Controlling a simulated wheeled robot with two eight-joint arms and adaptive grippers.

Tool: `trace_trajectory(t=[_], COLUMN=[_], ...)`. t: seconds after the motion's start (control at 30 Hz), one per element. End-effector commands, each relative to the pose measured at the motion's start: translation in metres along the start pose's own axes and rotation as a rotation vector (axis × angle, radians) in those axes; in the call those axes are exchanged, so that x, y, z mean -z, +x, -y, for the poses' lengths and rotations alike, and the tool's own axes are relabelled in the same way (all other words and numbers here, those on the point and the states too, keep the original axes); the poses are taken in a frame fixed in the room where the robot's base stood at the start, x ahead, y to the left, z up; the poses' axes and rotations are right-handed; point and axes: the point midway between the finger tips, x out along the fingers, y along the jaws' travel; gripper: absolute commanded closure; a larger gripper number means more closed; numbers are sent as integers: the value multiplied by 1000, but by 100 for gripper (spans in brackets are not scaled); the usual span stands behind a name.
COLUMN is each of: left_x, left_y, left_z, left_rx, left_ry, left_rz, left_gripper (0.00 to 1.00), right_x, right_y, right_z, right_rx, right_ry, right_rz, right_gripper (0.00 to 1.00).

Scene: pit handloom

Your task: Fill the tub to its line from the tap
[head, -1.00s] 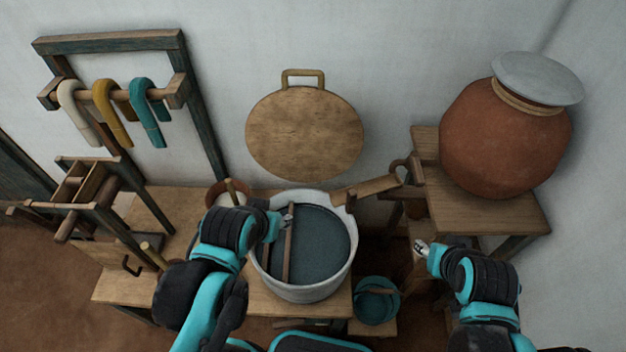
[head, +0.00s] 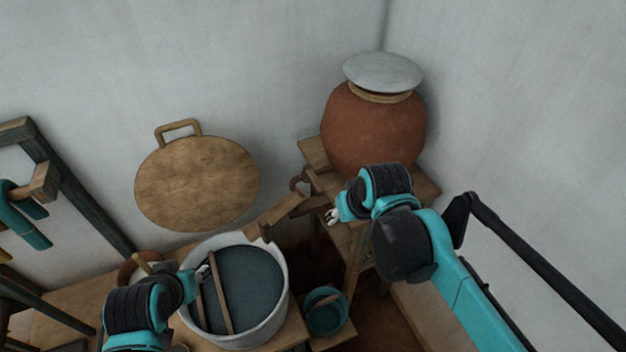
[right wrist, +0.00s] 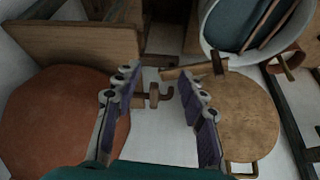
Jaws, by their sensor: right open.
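The white-rimmed tub (head: 278,322) stands on the wooden bench with a dark blue-grey surface inside and a wooden stick (head: 221,297) across it. I cannot make out its line. A small brown tap (head: 297,183) juts out by the clay pot's stand, above a wooden chute (head: 272,214) that slopes to the tub's rim. My right gripper (head: 332,216) is open and empty, just right of the tap. In the right wrist view, the tap (right wrist: 153,96) shows between the spread fingers (right wrist: 168,78). My left gripper (head: 203,273) is at the tub's left rim; its jaws are unclear.
A large clay pot (head: 370,135) with a grey lid (head: 383,72) stands on a wooden stand (head: 425,188). A small teal bucket (head: 325,318) sits low, right of the tub. A round wooden board (head: 197,185) is against the wall. A wooden frame (head: 70,190) is at left.

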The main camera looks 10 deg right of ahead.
Motion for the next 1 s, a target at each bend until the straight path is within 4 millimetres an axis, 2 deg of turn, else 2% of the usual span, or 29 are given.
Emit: trace_trajectory(t=[0.03,0.2,0.4,0.5,0.6,0.77,1.0], left_x=[6,15,26,30,34,35,31], left_y=[-8,-21,-36,-43,-47,-50,-44], left_z=[0,0,0,0,0,0,0], left_rx=[0,0,0,0,0,0,0], left_ry=[0,0,0,0,0,0,0], left_rz=[0,0,0,0,0,0,0], left_gripper=[60,60,60,60,60,60,60], right_x=[22,76,130,148,160,166,155], right_y=[-5,3,32,50,65,80,106], right_z=[0,-1,-2,-4,-5,-6,-2], right_rx=[10,54,121,152,180,203,207], right_ry=[-6,-30,-65,-81,-94,-107,-109], right_rz=[36,166,312,374,420,460,466], right_gripper=[58,58,58,58,58,58,58])
